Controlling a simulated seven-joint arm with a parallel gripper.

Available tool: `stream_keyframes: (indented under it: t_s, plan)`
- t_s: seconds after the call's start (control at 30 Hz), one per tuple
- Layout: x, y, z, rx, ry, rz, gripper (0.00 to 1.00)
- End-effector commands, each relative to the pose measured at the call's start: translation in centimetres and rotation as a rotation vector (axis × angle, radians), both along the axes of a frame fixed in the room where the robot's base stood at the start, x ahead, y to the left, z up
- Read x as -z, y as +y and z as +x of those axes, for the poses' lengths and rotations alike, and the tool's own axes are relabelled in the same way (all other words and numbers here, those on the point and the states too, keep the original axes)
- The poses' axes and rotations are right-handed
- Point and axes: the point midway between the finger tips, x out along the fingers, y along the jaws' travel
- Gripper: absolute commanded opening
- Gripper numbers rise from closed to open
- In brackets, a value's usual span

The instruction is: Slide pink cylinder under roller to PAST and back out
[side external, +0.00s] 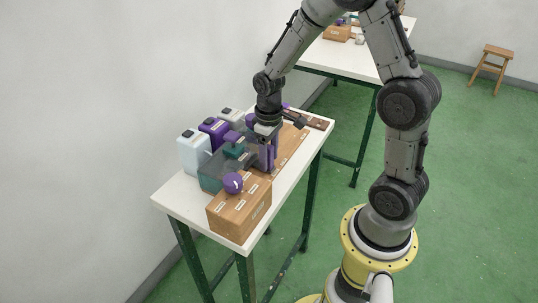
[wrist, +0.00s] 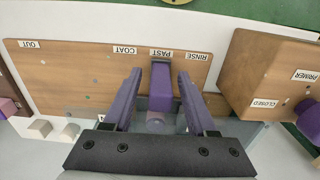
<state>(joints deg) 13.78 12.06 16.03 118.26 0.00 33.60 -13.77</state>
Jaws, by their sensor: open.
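My gripper (wrist: 159,74) is open in the wrist view, its two purple-grey fingers apart over a wooden board. Between them stands a purple block (wrist: 161,88) by the PAST label (wrist: 160,53), with a gap on each side. A dull purple rounded shape (wrist: 156,122) lies nearer the palm, partly behind it. No clearly pink cylinder shows, and I cannot tell whether either purple thing is it. I cannot make out the roller. In the side view my gripper (side external: 267,153) is low over the middle of the table, with its fingertips hard to separate from purple parts there.
The wooden board (wrist: 75,75) also bears OUT, COAT and RINSE labels. A wooden box (wrist: 262,70) marked PRIMER and CLOSED stands right, with a purple knob (wrist: 308,117). Several jugs (side external: 193,153) line the table's far side. Two small pale blocks (wrist: 40,128) lie at left.

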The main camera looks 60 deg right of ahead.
Motion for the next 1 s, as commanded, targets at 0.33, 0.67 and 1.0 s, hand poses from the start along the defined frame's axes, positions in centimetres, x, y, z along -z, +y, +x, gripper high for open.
stream_keyframes:
  t_s: [0.33, 0.67, 1.0]
  plan:
    - [-3.7, 0.0, 0.2, 0.000, -0.007, -0.002, 0.57]
    - [-10.7, 0.0, 0.1, 0.000, -0.005, -0.001, 0.57]
    - [-13.8, 0.0, 0.0, 0.000, 0.000, 0.000, 0.57]
